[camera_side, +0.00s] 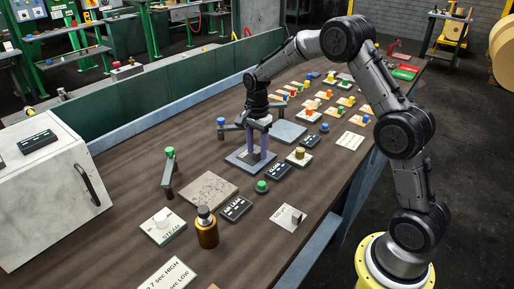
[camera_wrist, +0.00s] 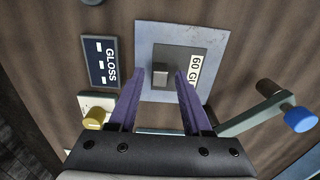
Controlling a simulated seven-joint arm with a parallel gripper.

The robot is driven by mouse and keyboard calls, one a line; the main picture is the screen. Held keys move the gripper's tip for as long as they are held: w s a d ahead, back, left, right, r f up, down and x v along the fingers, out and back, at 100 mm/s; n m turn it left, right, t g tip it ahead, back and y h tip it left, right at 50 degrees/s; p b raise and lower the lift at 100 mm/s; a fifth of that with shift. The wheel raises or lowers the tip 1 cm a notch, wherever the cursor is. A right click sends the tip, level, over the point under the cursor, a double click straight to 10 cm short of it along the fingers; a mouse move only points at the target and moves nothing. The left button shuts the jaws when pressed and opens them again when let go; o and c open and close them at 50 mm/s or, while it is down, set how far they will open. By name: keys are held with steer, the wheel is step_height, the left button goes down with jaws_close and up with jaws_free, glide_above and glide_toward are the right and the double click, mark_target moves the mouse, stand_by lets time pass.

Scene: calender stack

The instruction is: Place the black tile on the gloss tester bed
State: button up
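The gloss tester bed (camera_wrist: 220,35) is a flat blue-grey square plate, and it also shows in the side view (camera_side: 236,160). A dark grey to black square tile (camera_wrist: 185,55) with a small grey block-like knob (camera_wrist: 160,74) lies on it, beside a white "60 GL…" label (camera_wrist: 194,74). My gripper (camera_wrist: 160,75) has two purple fingers, one on each side of the knob, with a gap visible at each side. In the side view my gripper (camera_side: 257,150) points down over the bed, and its fingers largely hide the tile.
A black GLOSS card (camera_wrist: 100,62) and a yellow knob (camera_wrist: 95,119) are beside the bed. A blue-capped lever (camera_wrist: 299,118) is close by on the right in the wrist view.

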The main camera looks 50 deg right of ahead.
mark_target(257, 151)
steer(key=shift+r, duration=0.1)
step_height(257, 151, up, 11)
steer(key=s+a+r+n+t, duration=0.1)
steer(key=s+a+r+n, duration=0.25)
steer(key=s+r, duration=0.25)
steer(key=s+a+n+t, duration=0.2)
steer(key=s+n, duration=0.5)
steer(key=s, duration=0.5)
steer(key=s+a+n+t, duration=0.2)
steer(key=s+a+n, duration=0.2)
steer(key=s+n, duration=0.3)
steer(key=s, duration=0.5)
steer(key=shift+a+f+t, duration=0.25)
steer(key=shift+f+t, duration=0.05)
steer(key=shift+f, duration=0.1)
